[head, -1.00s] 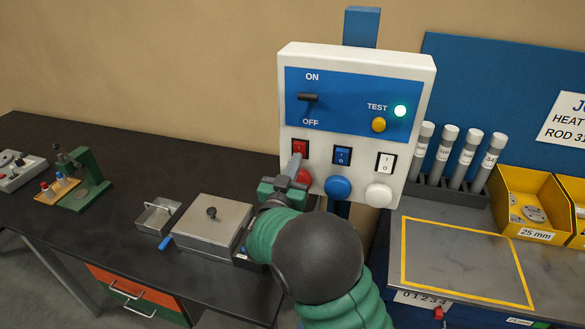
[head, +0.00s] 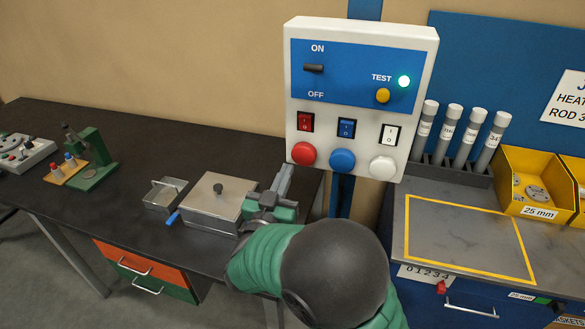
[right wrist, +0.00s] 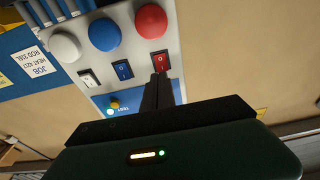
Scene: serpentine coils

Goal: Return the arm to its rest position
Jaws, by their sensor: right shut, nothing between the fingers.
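My right gripper (head: 283,180) is in the head view, below and left of the control panel (head: 430,110). Its fingers are shut with nothing between them, and they look apart from the panel. In the right wrist view the shut fingers (right wrist: 160,85) point toward the panel's red rocker switch (right wrist: 162,62). The arm behind it is green with a dark grey joint and comes in from the bottom. My left gripper is not in view.
A lidded metal box (head: 205,203) stands on the dark bench (head: 110,130) by my gripper. Grey rods (head: 468,132) and yellow bins (head: 530,175) are at right.

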